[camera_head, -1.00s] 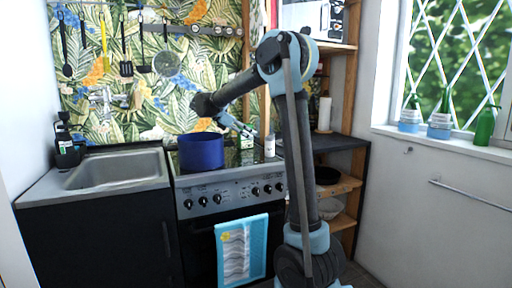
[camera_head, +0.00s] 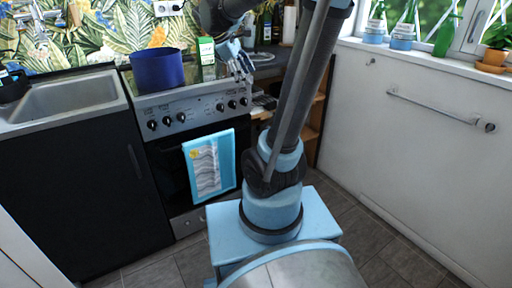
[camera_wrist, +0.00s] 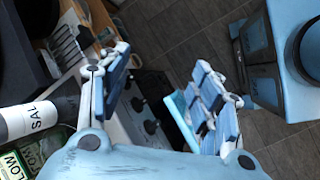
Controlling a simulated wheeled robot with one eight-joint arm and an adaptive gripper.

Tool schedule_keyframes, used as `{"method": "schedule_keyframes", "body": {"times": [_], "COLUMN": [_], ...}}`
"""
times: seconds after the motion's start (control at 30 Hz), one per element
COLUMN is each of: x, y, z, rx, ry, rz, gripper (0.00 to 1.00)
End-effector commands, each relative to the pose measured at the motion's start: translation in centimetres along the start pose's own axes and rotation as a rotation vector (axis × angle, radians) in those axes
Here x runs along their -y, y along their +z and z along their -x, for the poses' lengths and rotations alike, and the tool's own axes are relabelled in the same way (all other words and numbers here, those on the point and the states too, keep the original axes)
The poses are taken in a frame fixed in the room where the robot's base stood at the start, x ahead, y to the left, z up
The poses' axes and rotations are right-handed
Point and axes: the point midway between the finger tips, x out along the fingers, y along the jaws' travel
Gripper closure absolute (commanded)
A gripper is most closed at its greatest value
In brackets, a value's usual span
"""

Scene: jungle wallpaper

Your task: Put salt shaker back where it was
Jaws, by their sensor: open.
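The salt shaker (camera_wrist: 28,120) shows at the left edge of the wrist view. It has a white label reading "SAL" and a dark end. It lies outside my jaws, beside the left finger. My gripper (camera_wrist: 162,80) is open with nothing between its blue padded fingers. In the head view my gripper (camera_head: 242,64) hangs over the right front part of the stove, fingers pointing down. I cannot make out the shaker clearly in the head view, where the gripper and wrist cover that area.
A green and white carton (camera_head: 206,54) stands left of my gripper, also showing in the wrist view (camera_wrist: 16,164). A blue pot (camera_head: 157,72) stands on the stove's left side. Stove knobs (camera_head: 233,104) lie below the gripper. A dark counter (camera_head: 270,66) adjoins on the right.

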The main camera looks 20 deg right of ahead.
Motion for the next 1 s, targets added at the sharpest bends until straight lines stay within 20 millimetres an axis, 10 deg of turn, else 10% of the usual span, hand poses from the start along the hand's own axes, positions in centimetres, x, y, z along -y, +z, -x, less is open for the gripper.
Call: {"method": "schedule_keyframes", "body": {"times": [0.7, 1.0], "x": [20.7, 25.0], "y": [4.2, 3.3], "z": [-10.7, -13.4], "rx": [-0.288, -0.342], "ry": [-0.314, -0.412], "rz": [-0.839, -1.054], "gripper": [0.41, 0.41]}}
